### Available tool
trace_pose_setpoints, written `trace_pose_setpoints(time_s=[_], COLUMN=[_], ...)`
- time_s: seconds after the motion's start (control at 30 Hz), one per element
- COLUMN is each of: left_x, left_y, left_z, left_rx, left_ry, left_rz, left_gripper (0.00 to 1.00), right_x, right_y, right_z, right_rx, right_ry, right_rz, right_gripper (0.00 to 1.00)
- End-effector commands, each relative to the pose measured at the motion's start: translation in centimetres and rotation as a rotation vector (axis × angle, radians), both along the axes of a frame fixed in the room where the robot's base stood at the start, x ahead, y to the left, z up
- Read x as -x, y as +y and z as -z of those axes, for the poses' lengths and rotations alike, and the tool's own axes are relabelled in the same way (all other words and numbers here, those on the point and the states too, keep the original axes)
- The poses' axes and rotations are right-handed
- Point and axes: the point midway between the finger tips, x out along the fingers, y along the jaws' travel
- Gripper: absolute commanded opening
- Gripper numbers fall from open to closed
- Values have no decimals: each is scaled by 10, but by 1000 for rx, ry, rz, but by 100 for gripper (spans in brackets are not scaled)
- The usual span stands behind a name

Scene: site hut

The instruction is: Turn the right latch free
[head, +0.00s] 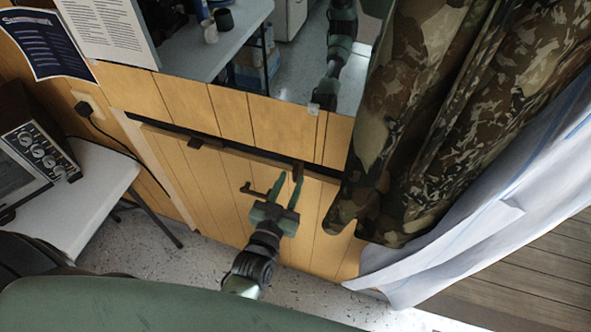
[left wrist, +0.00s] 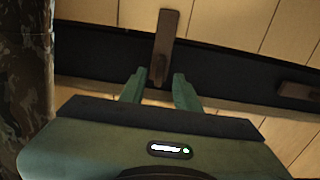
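The right latch (head: 297,172) is a small brown bar on the wood-plank panel near the curtain. It stands upright across the dark gap along the panel's top. In the left wrist view the latch (left wrist: 166,38) is at top centre, with a small knob near its lower end. My left gripper (head: 285,188) is open at the latch. In the left wrist view its two fingertips (left wrist: 157,88) lie either side of the latch's lower end, with visible gaps. The left latch (head: 200,143) lies along the gap and also shows in the wrist view (left wrist: 301,92).
A dark handle (head: 254,191) sits on the panel just left of my gripper. A camouflage curtain (head: 430,110) hangs close on the right. A mirror-like pane (head: 275,75) is above the panel. A white table (head: 90,190) with a device stands at left.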

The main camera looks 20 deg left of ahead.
Motion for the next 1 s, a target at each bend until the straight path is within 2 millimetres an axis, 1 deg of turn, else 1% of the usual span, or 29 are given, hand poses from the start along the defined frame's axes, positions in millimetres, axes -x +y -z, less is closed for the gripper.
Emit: trace_pose_setpoints(time_s=[0.03, 0.1, 0.2, 0.33, 0.57, 0.67, 0.7, 1.0], left_x=[-9, -19, -28, -35, -35, -35, -35, -35], left_y=[-1, -1, -1, -2, -2, -2, -2, -1], left_z=[-3, -2, -1, 0, 0, 0, 0, 0], left_rx=[0, 0, 0, 0, 0, 0, 0, 0], left_ry=[-2, -1, 0, 1, 2, 2, 2, 2], left_rz=[0, 0, 1, 1, 1, 1, 1, 1], left_gripper=[32, 32, 32, 32, 32, 7, 0, 0], right_x=[1, 1, 1, 1, 1, 1, 0, 0], right_y=[2, 4, 5, 5, 5, 4, 4, 0], right_z=[-3, -5, -6, -7, -6, -6, -6, -6], right_rx=[-2, -4, -6, -6, -5, -5, -4, 0], right_ry=[1, 1, 1, 1, 1, 1, 1, 0], right_rz=[1, 2, 1, 1, 2, 1, 1, -1], right_gripper=[36, 36, 36, 36, 36, 36, 36, 36])
